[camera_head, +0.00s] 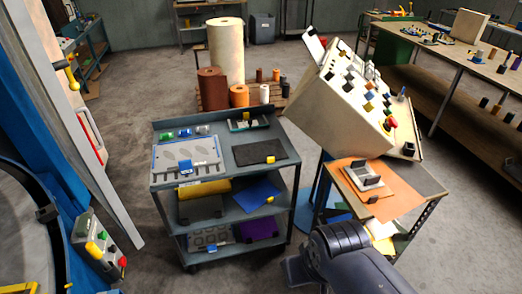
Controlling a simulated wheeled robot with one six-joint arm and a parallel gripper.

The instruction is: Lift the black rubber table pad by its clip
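A flat black pad (252,154) lies on the right half of the top shelf of a grey cart. A small yellow clip (271,159) sits at its front edge, right of the middle. My arm shows at the lower right, in front of the cart and apart from the pad. A dark grey part at its end (298,272) may be my gripper; its fingertips cannot be made out. I see nothing held.
The cart's top (216,137) also holds a light die plate (187,158) with a blue clip. Lower shelves hold a yellow roll (204,190), a blue sheet (252,194) and a purple pad (259,229). A side table with a tilted control console (335,110) stands close right.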

